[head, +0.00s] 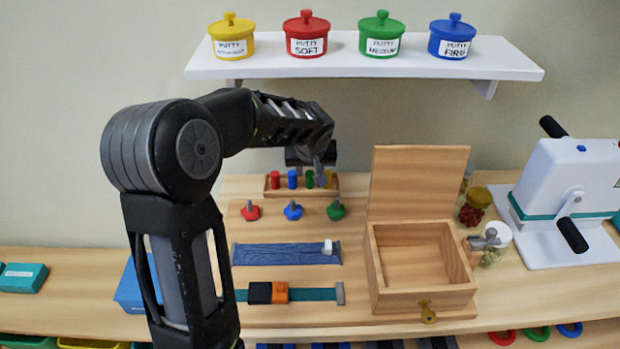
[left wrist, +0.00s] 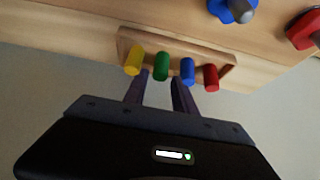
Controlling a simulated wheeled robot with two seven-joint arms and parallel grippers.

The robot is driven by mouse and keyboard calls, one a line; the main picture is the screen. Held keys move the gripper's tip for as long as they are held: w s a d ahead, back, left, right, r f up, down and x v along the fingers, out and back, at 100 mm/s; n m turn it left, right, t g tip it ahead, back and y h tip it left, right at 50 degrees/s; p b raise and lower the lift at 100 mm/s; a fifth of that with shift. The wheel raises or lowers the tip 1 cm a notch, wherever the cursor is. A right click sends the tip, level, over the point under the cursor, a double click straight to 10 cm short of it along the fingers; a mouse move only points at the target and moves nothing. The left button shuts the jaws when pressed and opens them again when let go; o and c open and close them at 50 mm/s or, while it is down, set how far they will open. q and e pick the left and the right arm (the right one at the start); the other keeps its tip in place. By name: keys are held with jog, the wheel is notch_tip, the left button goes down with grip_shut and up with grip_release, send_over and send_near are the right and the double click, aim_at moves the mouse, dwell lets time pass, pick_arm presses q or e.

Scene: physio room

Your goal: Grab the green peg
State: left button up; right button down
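The green peg (head: 309,179) stands upright in a small wooden peg rack (head: 269,191) at the back of the table, between the blue peg (head: 292,179) and the yellow peg (head: 327,180). My left gripper (head: 318,172) is at the rack and partly covers the pegs in the head view. In the left wrist view my left gripper (left wrist: 159,84) has its two fingers apart and empty. There the green peg (left wrist: 161,66) shows between the fingertips, and the blue peg (left wrist: 187,70) is close by the right-hand finger. Contact cannot be told. My right gripper is not in view.
A red peg (head: 275,180) stands at the rack's end. Red, blue and green knobs (head: 292,210) sit on the board in front. An open wooden box (head: 424,292) stands to the right. A shelf (head: 350,66) with putty pots is above. A white crank machine (head: 570,180) is far right.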

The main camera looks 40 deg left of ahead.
aim_at(310, 172)
pick_arm(q)
jog(key=x, duration=0.3)
jog(key=shift+f, duration=0.15)
jog(key=shift+c, duration=0.5)
grip_shut()
